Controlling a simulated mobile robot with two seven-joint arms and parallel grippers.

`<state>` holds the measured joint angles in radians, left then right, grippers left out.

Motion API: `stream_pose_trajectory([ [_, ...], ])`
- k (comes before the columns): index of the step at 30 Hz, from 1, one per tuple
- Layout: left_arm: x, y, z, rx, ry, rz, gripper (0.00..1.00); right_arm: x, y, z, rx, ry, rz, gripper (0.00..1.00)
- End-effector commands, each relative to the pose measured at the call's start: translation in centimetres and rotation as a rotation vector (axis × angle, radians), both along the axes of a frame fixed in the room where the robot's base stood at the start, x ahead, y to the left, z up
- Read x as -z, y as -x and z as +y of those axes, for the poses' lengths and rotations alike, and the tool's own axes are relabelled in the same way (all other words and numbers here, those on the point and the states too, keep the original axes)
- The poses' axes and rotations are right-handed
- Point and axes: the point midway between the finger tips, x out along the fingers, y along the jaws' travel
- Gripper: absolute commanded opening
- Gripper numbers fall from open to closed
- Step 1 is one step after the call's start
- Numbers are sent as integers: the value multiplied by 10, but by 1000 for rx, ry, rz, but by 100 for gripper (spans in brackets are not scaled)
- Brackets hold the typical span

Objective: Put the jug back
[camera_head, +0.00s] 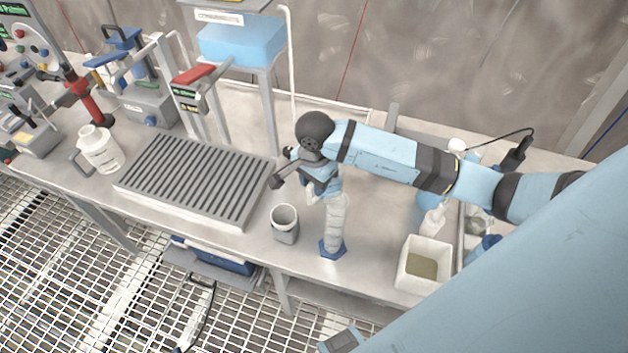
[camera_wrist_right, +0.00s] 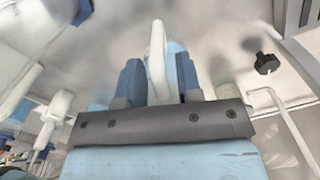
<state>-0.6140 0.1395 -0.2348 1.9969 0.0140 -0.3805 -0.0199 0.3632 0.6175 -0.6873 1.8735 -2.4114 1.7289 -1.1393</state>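A white jug-like bottle (camera_head: 100,150) with a grey handle stands upright at the left of the bench, beside the ribbed rack; I take it as the jug. My right gripper (camera_head: 314,186) points down over the middle of the bench, well to its right. A clear tall cylinder (camera_head: 336,222) on a blue foot stands just below my gripper. In the right wrist view a slim white thing (camera_wrist_right: 156,62) lies between the two blue fingers (camera_wrist_right: 158,80). I cannot tell what it is or whether the fingers grip it. My left gripper is out of view.
A white and grey cup (camera_head: 284,216) stands left of the cylinder, near the front edge. The ribbed grey rack (camera_head: 150,189) takes up the bench's left middle. A square white tub (camera_head: 439,252) stands at the right. Bare bench shows behind the rack and cup.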

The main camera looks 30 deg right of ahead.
Motion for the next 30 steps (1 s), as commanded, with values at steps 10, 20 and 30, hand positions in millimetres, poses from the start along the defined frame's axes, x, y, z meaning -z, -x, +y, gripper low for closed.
stream_pose_trajectory([
  [10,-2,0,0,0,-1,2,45,-3,0,0,0,0,0,40],
  [20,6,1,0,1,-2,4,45,-57,-2,-2,-1,2,-6,40],
  [30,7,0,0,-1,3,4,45,-115,-2,-2,0,0,-3,40],
])
